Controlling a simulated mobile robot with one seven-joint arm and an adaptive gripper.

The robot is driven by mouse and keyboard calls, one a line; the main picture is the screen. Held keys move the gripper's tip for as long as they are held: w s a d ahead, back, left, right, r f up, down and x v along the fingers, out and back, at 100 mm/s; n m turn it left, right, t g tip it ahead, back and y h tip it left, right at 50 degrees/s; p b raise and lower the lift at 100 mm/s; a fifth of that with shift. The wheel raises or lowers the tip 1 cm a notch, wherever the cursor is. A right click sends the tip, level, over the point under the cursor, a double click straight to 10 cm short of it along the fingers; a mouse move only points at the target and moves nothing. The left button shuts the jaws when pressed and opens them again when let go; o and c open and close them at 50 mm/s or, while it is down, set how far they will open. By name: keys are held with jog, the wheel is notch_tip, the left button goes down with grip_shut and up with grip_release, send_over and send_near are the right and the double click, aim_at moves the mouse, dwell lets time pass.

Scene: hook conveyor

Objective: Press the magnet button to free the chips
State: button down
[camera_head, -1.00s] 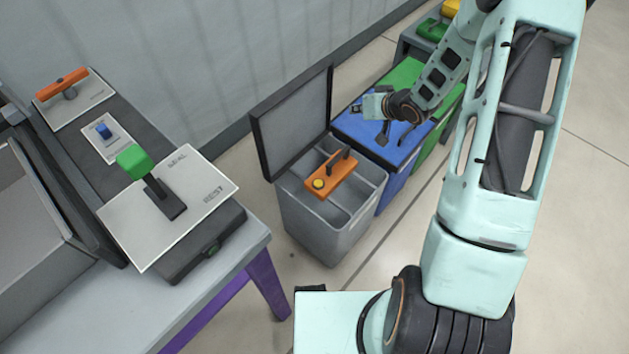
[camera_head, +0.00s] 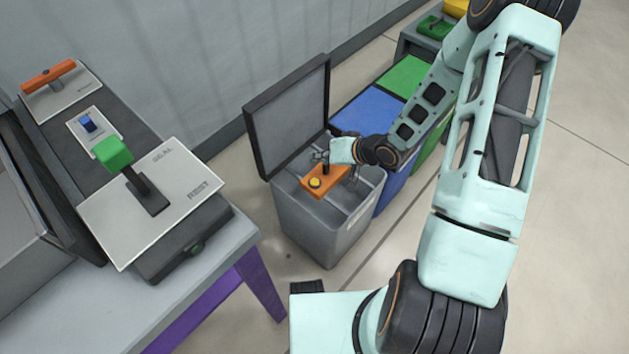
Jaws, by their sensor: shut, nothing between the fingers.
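The orange magnet tool (camera_head: 324,181) lies in the open grey bin (camera_head: 318,233), with a dark handle on top. Its yellow round button (camera_head: 315,183) faces up at the near left end and is uncovered. My gripper (camera_head: 324,158) is above the far end of the tool, beside its handle, up and to the right of the button. Its fingers are small and dark here; they look shut, with nothing seen between them. I cannot tell whether they touch the handle. No chips can be made out in the bin.
The bin's dark lid (camera_head: 287,117) stands open behind it. Closed blue (camera_head: 367,117) and green (camera_head: 405,76) bins stand to the right. At left, a table (camera_head: 203,270) carries a machine with a green-knobbed lever (camera_head: 113,153). Floor in front of the bin is clear.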

jog(key=shift+f, duration=0.15)
jog(key=b, duration=0.7)
send_over(317, 182)
notch_tip(317, 182, down, 7)
jog(key=shift+f, duration=0.1)
jog(key=shift+f+b, duration=0.35)
jog(key=shift+f, duration=0.3)
jog(key=shift+f, duration=0.1)
dwell(0.3)
jog(key=shift+f, duration=0.3)
jog(key=shift+s+f+b, duration=0.1)
jog(key=shift+f+b, duration=0.25)
jog(key=shift+f, duration=0.15)
dwell(1.4)
jog(key=shift+r+p, duration=0.9)
